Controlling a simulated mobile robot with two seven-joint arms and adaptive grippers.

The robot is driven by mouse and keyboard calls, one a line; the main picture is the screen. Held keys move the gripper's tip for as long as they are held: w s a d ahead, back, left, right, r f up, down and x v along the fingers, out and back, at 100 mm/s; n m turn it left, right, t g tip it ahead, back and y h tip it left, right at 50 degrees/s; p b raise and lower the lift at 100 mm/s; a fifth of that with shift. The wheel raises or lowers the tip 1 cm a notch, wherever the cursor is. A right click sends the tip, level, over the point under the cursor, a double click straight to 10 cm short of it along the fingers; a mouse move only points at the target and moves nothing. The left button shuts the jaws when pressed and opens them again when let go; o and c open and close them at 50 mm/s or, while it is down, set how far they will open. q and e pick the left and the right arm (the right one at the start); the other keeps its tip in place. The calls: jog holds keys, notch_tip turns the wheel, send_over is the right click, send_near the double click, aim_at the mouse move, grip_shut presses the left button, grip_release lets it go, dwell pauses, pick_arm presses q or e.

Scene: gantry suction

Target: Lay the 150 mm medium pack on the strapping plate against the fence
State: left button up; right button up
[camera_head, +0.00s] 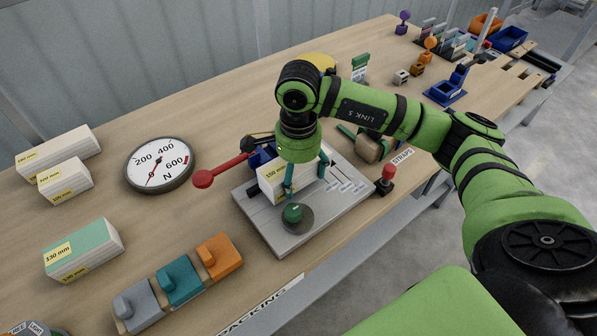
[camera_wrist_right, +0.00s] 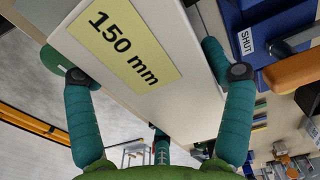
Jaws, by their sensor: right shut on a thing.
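The white 150 mm pack (camera_head: 272,183) with a yellow label is over the grey strapping plate (camera_head: 345,213). My right gripper (camera_head: 306,173) comes down from above with its teal fingers on either side of the pack and is shut on it. In the right wrist view the pack (camera_wrist_right: 190,75) sits between the two fingers, its "150 mm" label facing the camera. Whether its underside touches the plate is hidden. A blue part (camera_head: 262,155) stands just behind the pack; the fence and any contact with it cannot be made out. My left gripper is not in view.
A red-knobbed lever (camera_head: 204,179) reaches left from the plate area. A green knob (camera_head: 293,213) sits at the plate's front, and a red button (camera_head: 386,178) at its right. A dial gauge (camera_head: 161,165) and other packs (camera_head: 83,248) stand to the left.

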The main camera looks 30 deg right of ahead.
jog(key=shift+b, duration=0.3)
dwell(0.4)
jog(key=shift+f+b, duration=1.05)
jog(key=o, duration=1.4)
jog(key=shift+c, duration=0.2)
notch_tip(320, 180, up, 12)
jog(key=shift+f, duration=0.1)
